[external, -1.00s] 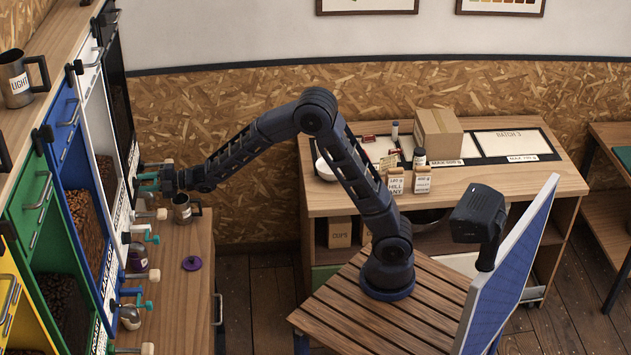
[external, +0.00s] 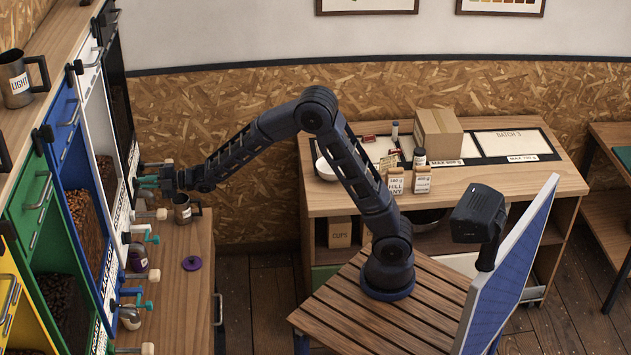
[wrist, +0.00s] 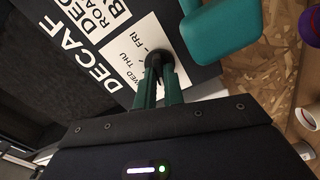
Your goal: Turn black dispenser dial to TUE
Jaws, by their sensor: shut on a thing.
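The black dispenser (external: 118,85) stands at the far end of the row of dispensers on the left. Its black dial (wrist: 156,62) shows in the wrist view on a white card with day names; WED, THU and FRI can be read, and TUE is not visible. My gripper (external: 146,183) is at the front of this dispenser. In the wrist view my gripper (wrist: 157,75) has its two green fingers shut on the dial. The fingers cover part of the card, and I cannot tell which day the dial points to. The DECAF label (wrist: 85,90) is beside the card.
A teal part (wrist: 220,25) is close beside my fingers. A metal mug (external: 183,209) stands just below my gripper on the wooden counter (external: 190,320), with a purple lid (external: 192,263) nearer. White, blue, green and yellow dispensers continue toward the near left.

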